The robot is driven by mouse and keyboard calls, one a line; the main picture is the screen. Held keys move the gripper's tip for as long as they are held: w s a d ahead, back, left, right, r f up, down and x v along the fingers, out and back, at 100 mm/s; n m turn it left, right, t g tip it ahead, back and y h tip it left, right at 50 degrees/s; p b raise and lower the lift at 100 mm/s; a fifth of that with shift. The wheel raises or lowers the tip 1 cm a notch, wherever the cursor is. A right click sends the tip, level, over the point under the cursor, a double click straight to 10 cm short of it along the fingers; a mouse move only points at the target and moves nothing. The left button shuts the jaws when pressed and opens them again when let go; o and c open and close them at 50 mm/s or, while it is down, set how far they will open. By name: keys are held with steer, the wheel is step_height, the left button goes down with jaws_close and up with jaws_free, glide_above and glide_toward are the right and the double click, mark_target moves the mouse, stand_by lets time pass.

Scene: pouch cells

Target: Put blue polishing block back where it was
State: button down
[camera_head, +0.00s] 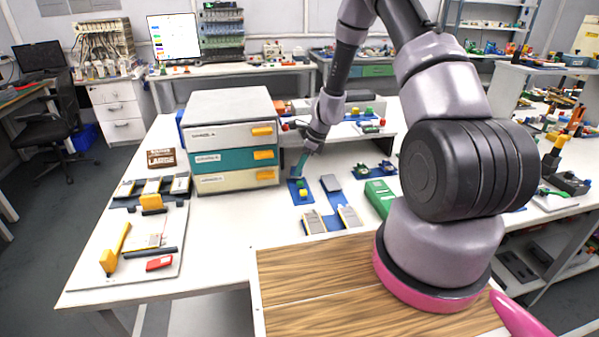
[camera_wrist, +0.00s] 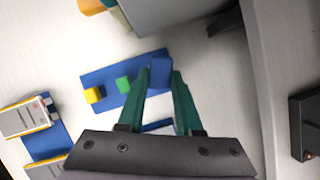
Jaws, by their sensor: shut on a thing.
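The blue polishing block (camera_wrist: 160,68) is between the teal fingertips of my gripper (camera_wrist: 162,74) in the wrist view. My gripper is shut on it. The block is over the far end of a small blue mat (camera_wrist: 101,77), in line with a green block (camera_wrist: 123,84) and a yellow block (camera_wrist: 93,95) on that mat. I cannot tell whether the blue block touches the mat. In the head view, my gripper (camera_head: 299,167) points down at the back of the mat (camera_head: 292,188), and the blue block cannot be made out.
A drawer cabinet (camera_head: 235,105) stands close to the left of my gripper. Grey and yellow cells lie on another blue mat (camera_head: 328,207) in front. A green case (camera_head: 380,196) is to the right. Bare white table (camera_head: 225,225) lies front left.

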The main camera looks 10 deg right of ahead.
steer(key=shift+f, duration=1)
steer(key=c, duration=0.6)
jaws_free()
steer(key=shift+f, duration=0.15)
